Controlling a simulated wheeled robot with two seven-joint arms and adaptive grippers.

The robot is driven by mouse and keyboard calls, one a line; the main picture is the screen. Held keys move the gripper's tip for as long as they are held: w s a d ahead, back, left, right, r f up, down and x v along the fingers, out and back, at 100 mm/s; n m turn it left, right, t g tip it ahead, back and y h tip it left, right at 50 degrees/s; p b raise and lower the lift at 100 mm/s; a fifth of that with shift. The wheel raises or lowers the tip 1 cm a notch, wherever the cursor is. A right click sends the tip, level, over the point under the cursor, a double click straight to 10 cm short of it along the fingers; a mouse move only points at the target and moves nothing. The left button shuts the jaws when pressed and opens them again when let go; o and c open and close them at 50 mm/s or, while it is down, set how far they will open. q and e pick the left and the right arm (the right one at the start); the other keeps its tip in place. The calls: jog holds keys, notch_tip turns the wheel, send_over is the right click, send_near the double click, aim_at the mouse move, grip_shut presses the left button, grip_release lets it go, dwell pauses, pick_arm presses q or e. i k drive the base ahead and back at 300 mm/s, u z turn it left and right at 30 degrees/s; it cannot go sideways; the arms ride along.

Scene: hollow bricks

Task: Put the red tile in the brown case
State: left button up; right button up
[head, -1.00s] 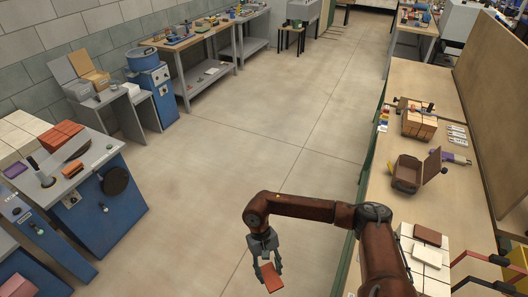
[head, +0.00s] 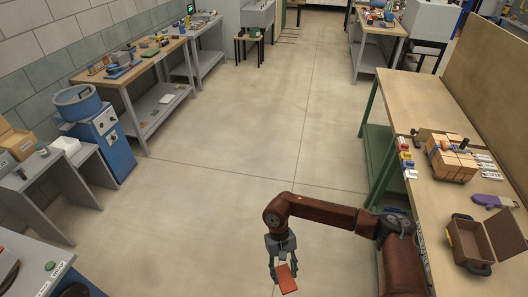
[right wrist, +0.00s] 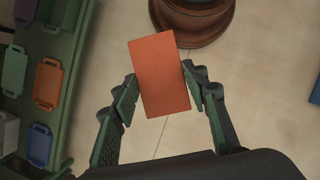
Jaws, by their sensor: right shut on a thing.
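The red tile (head: 287,279) is a flat orange-red rectangle held in my right gripper (head: 282,268), over the open floor left of the workbench. In the right wrist view the tile (right wrist: 160,74) sits between the two green-grey fingers of the right gripper (right wrist: 160,92), which press on its long sides. The brown case (head: 471,254) stands on the workbench at the right of the head view, with its lid raised on its right side. It is well right of my right gripper. My left gripper is not in view.
The wooden workbench (head: 416,86) with green legs runs along the right. A stack of tan bricks (head: 452,160) and a purple tool (head: 487,201) lie on it beyond the case. The floor (head: 240,150) in the middle is clear. Grey and blue stands line the left.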

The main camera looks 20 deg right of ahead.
aim_at(465, 246)
jog(key=z, duration=0.7)
jog(key=i, duration=1.05)
jog(key=z, duration=2)
jog(key=i, duration=1.25)
jog(key=z, duration=0.2)
